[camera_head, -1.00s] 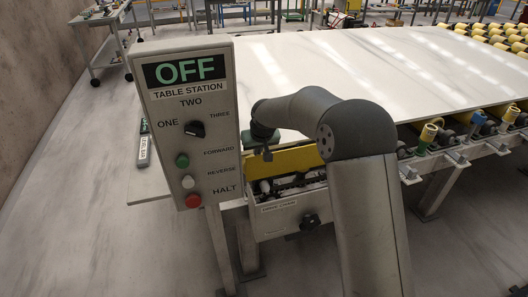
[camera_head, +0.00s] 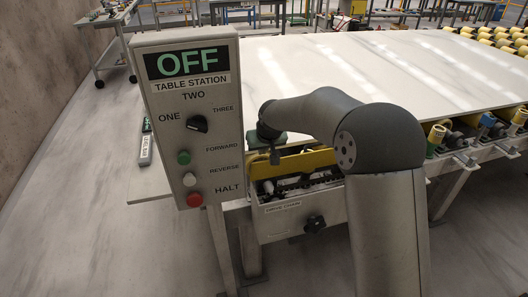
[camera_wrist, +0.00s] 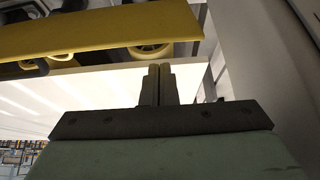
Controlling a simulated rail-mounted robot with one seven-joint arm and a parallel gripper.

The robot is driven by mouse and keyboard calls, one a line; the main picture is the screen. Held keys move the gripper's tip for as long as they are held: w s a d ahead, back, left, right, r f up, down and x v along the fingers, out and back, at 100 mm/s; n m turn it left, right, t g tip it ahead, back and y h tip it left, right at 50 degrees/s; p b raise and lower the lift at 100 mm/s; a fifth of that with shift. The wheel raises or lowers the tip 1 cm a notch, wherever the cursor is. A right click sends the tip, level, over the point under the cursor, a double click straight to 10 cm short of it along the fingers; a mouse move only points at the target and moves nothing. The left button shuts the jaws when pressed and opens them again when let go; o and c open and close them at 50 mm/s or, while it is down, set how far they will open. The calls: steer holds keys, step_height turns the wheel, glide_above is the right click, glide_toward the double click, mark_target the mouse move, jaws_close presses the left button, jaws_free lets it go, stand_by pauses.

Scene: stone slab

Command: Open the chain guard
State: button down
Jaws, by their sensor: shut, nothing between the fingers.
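The yellow chain guard (camera_head: 303,162) stands raised along the back of the drive chain housing (camera_head: 290,222), and chain parts (camera_head: 292,185) show in the open space in front of it. My gripper (camera_head: 275,158) points down at the guard's left part in the head view; I cannot tell whether it touches it. In the wrist view my two fingers (camera_wrist: 160,70) are closed together with nothing between them. Their tips are just short of the yellow guard (camera_wrist: 100,32) in that picture.
A control box (camera_head: 190,120) reading OFF stands left of the housing. A black knob (camera_head: 315,224) is on the housing's front. The large pale slab (camera_head: 380,75) lies behind, with rollers (camera_head: 437,135) along its right front edge. The floor at left is mostly clear.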

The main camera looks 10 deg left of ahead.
steer(key=v, duration=1)
steer(key=s+d+m+g+h, duration=0.1)
steer(key=s+d+h, duration=0.1)
steer(key=s+d, duration=0.6)
steer(key=s+d+f+m+g, duration=0.1)
steer(key=s+d, duration=0.4)
steer(key=s, duration=0.3)
steer(key=s+d+f+m+g+p, duration=0.1)
steer(key=s+d+f, duration=0.1)
steer(key=s+d, duration=0.4)
steer(key=s+d+f+m+g, duration=0.2)
steer(key=s+d, duration=0.4)
steer(key=s, duration=0.6)
steer(key=shift+s+h, duration=0.15)
steer(key=shift+h, duration=0.15)
